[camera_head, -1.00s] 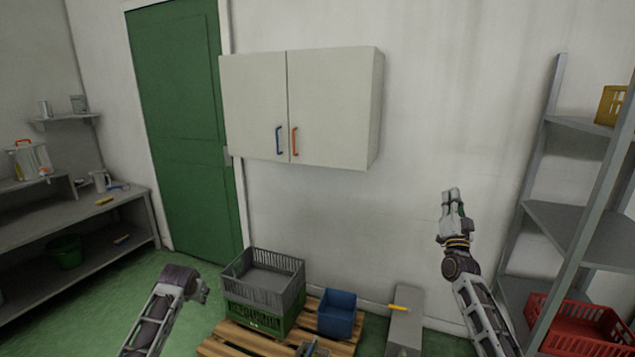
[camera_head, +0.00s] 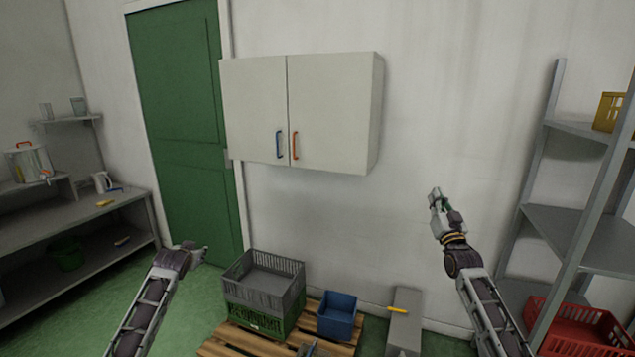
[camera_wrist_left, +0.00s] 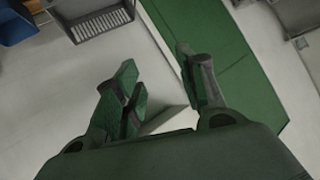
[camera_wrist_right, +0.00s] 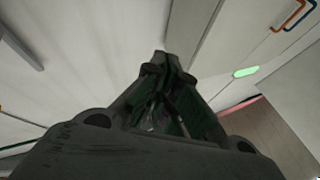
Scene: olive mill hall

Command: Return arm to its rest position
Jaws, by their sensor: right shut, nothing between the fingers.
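My left gripper (camera_head: 202,254) is at the lower left of the head view, in front of the green door's lower edge. In the left wrist view its two fingers (camera_wrist_left: 157,68) stand apart with nothing between them. My right gripper (camera_head: 436,197) is raised in front of the white wall, right of and lower than the wall cabinet. In the right wrist view its fingers (camera_wrist_right: 165,70) are together and empty. Neither gripper touches anything that I can see.
The white cabinet (camera_head: 335,110) has both doors shut. A pallet (camera_head: 240,340) below carries a grey crate (camera_head: 265,285) on a green crate and a blue bin (camera_head: 337,318). Metal shelving (camera_head: 580,222) stands close on the right, a workbench (camera_head: 70,222) at left.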

